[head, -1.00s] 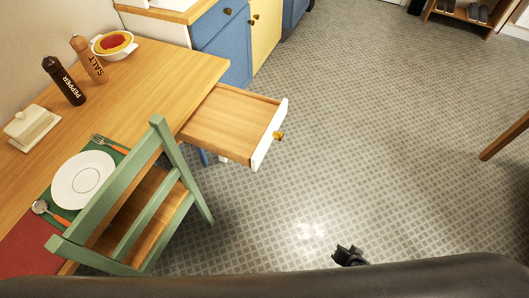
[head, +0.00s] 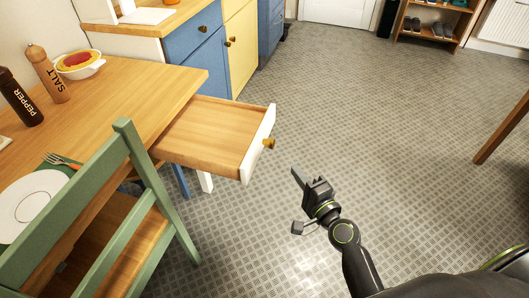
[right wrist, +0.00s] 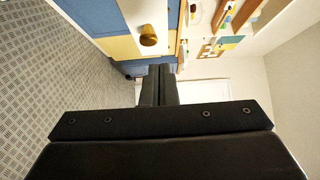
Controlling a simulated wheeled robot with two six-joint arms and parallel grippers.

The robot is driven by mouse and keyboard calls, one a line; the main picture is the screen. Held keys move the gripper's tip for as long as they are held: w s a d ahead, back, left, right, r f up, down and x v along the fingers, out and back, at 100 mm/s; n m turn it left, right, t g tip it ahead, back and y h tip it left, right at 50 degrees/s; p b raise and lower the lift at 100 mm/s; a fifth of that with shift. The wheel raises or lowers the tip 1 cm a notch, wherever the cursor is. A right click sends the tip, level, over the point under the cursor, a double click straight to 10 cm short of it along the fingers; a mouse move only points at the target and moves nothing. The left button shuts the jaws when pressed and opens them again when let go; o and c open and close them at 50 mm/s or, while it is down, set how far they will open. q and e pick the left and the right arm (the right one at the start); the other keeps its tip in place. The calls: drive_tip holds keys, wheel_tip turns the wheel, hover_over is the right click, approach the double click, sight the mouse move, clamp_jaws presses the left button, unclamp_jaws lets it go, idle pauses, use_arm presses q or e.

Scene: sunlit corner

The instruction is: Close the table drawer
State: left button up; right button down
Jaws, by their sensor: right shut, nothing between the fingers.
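The table drawer (head: 205,130) is pulled out from the wooden table (head: 150,85), and its inside is empty. Its white front (head: 256,150) carries a brass knob (head: 268,143). My right gripper (head: 298,179) is to the right of and nearer than the drawer front, apart from it. It is shut and empty. My left gripper is not in view.
A green chair (head: 135,200) stands against the table, left of and nearer than the drawer. Blue and yellow cabinets (head: 240,45) stand behind. A wooden leg (head: 502,130) is at the right. Tiled floor (head: 370,130) beyond the drawer front is clear.

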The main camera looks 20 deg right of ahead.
drive_tip(key=p, duration=0.1)
approach(261, 139)
drive_tip(key=w+d, duration=0.2)
drive_tip(key=w, duration=0.2)
drive_tip(key=a, duration=0.1)
drive_tip(key=w, duration=0.1)
drive_tip(key=a, duration=0.1)
drive_tip(key=shift+w+a+f, duration=0.25)
drive_tip(key=shift+a, duration=0.05)
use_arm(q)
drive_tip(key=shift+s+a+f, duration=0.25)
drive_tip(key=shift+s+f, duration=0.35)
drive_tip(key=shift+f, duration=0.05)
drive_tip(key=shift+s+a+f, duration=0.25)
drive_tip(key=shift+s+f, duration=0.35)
use_arm(e)
drive_tip(key=shift+w+a, duration=0.15)
drive_tip(key=shift+a, duration=0.05)
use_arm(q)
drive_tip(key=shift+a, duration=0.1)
use_arm(e)
drive_tip(key=shift+w, duration=0.1)
